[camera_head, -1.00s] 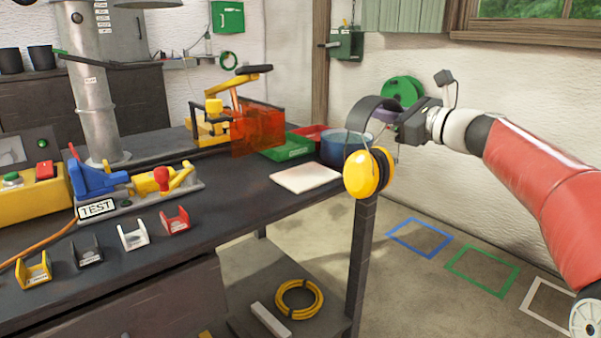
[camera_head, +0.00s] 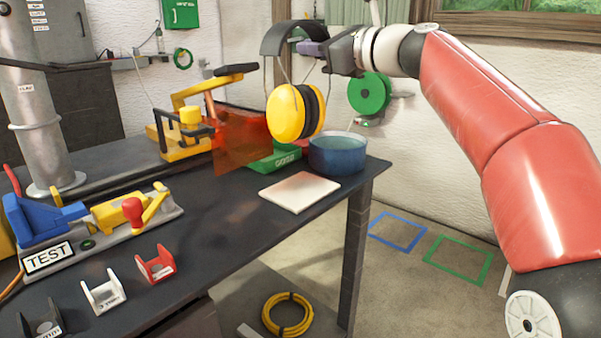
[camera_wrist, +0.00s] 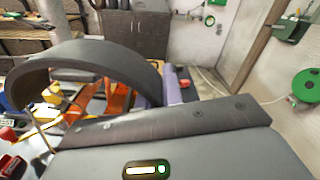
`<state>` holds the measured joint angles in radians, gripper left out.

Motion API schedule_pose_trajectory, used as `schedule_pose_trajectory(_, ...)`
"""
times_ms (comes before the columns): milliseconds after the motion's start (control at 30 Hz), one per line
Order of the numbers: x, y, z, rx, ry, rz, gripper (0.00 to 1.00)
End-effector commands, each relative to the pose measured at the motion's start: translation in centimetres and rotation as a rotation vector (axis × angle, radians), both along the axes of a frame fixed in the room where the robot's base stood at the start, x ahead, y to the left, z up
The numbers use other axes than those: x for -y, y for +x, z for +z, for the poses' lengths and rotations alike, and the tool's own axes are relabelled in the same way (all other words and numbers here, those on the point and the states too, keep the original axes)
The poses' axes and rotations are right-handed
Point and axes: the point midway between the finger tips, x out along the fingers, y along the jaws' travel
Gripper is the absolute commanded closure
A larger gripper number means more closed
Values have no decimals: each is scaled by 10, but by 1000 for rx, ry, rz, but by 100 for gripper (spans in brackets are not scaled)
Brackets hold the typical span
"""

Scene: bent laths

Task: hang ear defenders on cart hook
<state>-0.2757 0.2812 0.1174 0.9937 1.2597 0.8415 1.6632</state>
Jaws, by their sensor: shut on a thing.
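The ear defenders have yellow cups (camera_head: 288,112) and a dark grey headband (camera_head: 287,38). My gripper (camera_head: 322,50) is shut on the headband and holds them in the air, with the cups hanging below it. In the head view they are in front of the far end of the workbench. In the wrist view the headband (camera_wrist: 75,62) arches at the left, beyond the gripper body. The fingertips are mostly hidden there. I cannot make out a cart or a cart hook for certain in either view.
The dark workbench (camera_head: 225,225) holds a white board (camera_head: 300,191), a blue bowl (camera_head: 337,154), an orange translucent screen (camera_head: 238,142) and a blue-and-yellow clamp fixture (camera_head: 100,215). A green reel (camera_head: 369,94) is at the wall. The floor right of the bench looks clear, with taped outlines.

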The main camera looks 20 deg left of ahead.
Motion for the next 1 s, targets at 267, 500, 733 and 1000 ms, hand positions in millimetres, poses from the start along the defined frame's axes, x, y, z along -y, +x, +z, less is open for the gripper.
schedule_pose_trajectory(267, 0, 0, -45, -2, 1, 0, 100)
schedule_pose_trajectory(500, 1, 0, -78, -2, 0, -1, 100)
schedule_pose_trajectory(733, 0, 0, -93, 0, 0, -1, 100)
schedule_pose_trajectory(1000, 0, 0, -95, 0, 0, 0, 100)
